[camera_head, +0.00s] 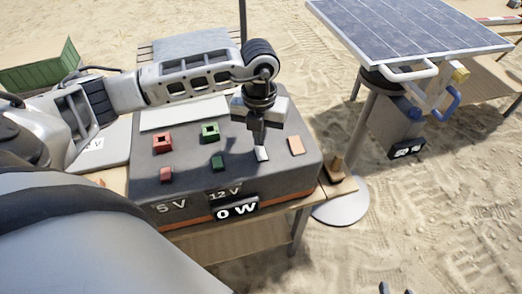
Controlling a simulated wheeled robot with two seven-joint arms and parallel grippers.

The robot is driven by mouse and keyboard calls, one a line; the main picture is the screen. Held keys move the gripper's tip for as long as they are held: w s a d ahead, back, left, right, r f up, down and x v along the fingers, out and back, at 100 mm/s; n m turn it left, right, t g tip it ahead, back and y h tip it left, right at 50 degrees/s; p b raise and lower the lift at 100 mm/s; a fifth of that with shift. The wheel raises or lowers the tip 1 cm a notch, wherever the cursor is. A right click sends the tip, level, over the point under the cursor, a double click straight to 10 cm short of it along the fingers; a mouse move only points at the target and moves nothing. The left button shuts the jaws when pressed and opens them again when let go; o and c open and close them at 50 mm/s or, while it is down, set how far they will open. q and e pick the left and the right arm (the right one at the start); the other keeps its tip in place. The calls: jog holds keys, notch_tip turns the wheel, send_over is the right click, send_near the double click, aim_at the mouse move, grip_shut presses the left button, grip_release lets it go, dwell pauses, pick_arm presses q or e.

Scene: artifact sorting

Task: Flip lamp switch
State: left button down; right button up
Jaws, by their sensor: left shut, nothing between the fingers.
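A dark grey control box (190,195) stands on a wooden table, with labels 5 V, 12 V and 0 W on its front. A small whitish switch-like piece (262,155) is on its top, right of the middle. My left gripper (259,143) points down over the box, shut and empty, with its tips right by that piece; I cannot tell whether they touch. The gripper partly covers the area behind it. Two small dark tips at the bottom edge look like my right gripper (393,289), almost wholly out of frame. No lamp is clearly recognisable.
Red (162,142) and green (210,132) square sockets, smaller red and green blocks and an orange plate (296,145) are on the box top. A solar panel (410,25) on a round-footed stand is at the right. A green crate (42,72) lies far left. Open sand lies front right.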

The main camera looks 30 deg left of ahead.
pick_arm(q)
jog(key=shift+f+b, duration=0.9)
jog(key=shift+f, duration=0.2)
dwell(0.6)
jog(key=shift+r, duration=0.2)
jog(key=shift+r+p, duration=2.6)
jog(key=shift+r, duration=0.8)
